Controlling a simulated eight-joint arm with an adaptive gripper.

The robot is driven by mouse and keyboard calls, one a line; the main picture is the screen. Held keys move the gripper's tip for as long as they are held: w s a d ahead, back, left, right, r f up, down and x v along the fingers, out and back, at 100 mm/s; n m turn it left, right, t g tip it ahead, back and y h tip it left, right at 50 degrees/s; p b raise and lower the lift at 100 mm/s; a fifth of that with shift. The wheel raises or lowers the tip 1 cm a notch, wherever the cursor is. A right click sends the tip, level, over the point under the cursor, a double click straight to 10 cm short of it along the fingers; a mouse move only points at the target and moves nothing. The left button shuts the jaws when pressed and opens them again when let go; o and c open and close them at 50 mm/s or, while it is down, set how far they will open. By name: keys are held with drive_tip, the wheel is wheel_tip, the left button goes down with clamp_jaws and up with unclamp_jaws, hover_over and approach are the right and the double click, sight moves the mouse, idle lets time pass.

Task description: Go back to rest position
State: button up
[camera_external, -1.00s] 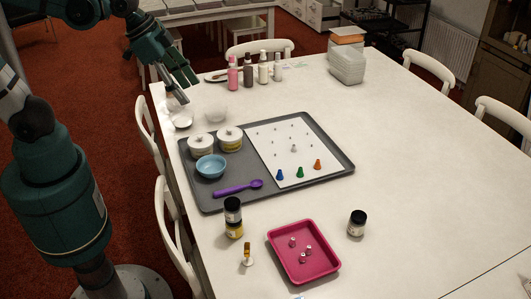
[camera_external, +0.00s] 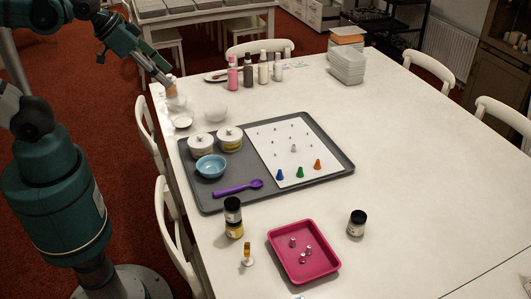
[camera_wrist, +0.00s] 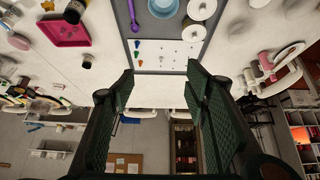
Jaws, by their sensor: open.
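My gripper (camera_external: 161,79) is at the upper left of the external view, by the table's far left corner. In the wrist view my gripper (camera_wrist: 161,78) has its two dark green fingers spread wide, with nothing held between them. A pale object with a tan top (camera_external: 171,88) stands close to the fingertips in the external view; whether they touch I cannot tell. My arm is folded back over the left side.
The white table (camera_external: 410,160) holds a grey tray (camera_external: 228,203) with a white sheet, small cones, a blue bowl (camera_external: 211,166) and a purple spoon (camera_external: 238,188). A pink tray (camera_external: 305,270) and jars stand nearer. Several bottles (camera_external: 248,70) stand at the back. The table's right side is clear.

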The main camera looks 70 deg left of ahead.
drive_tip(key=shift+f+b, duration=1.7)
